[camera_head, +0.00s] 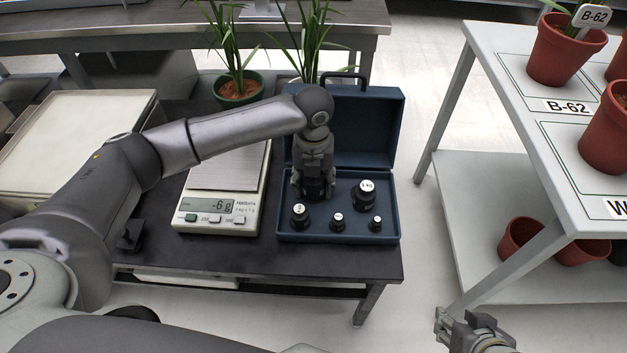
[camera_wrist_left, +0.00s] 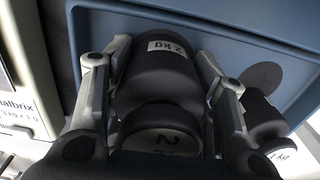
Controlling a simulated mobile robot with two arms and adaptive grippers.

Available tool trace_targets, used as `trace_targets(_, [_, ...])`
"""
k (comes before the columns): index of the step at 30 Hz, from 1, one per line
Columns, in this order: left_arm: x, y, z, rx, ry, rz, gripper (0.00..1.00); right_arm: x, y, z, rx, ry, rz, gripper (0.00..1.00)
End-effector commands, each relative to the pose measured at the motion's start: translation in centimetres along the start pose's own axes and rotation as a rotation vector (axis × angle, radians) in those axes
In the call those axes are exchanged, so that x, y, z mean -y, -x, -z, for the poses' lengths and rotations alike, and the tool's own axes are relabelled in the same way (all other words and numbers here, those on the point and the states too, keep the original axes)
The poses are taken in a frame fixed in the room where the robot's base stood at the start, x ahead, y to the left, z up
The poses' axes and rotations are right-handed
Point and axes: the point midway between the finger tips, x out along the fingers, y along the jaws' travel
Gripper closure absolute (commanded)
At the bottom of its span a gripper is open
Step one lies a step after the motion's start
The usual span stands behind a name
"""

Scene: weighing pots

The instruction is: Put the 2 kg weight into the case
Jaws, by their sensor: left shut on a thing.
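The black 2 kg weight (camera_wrist_left: 160,80), with a white "2 kg" label, is between the fingers of my left gripper (camera_head: 313,190). The gripper is shut on it, and the left wrist view shows a finger on each side (camera_wrist_left: 160,95). The weight is over or in the back left part of the open blue case (camera_head: 392,238). I cannot tell whether it touches the case floor. In the head view my gripper hides most of it. My right gripper (camera_head: 472,325) is at the lower right, apart from everything, and looks open and empty.
The 1 kg weight (camera_head: 364,196) stands in the case to the right, with several smaller weights along the front. The raised lid (camera_head: 365,120) is behind. A scale (camera_head: 215,212) reading -6 g stands close on the left. A white shelf (camera_head: 500,180) with pots is at right.

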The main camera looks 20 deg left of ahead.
Motion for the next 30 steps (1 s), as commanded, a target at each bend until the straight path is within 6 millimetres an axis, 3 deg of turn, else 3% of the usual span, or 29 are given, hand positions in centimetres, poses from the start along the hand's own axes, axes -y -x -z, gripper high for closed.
trace_targets(9, [0.2, 0.3, -0.2, 0.006, 0.000, 0.006, 1.00, 0.0, 0.1, -0.2, 0.011, 0.000, -0.001, 0.60])
trace_targets(10, [0.0, -0.1, 0.0, -0.001, 0.000, 0.000, 0.47, 0.0, 0.1, -0.3, 0.015, 0.000, -0.001, 0.60])
trace_targets(15, [0.0, -0.1, 0.0, -0.001, 0.000, 0.000, 0.27, -0.1, 0.1, -0.3, 0.016, -0.001, -0.001, 0.60])
trace_targets(28, [0.0, 0.4, 0.0, 0.001, 0.001, 0.001, 0.27, -0.1, 0.2, -0.1, 0.006, -0.001, -0.001, 0.60])
trace_targets(30, [0.0, 1.0, -0.1, 0.001, 0.001, 0.002, 0.27, -0.1, 0.4, -1.4, 0.061, -0.001, -0.001, 0.60])
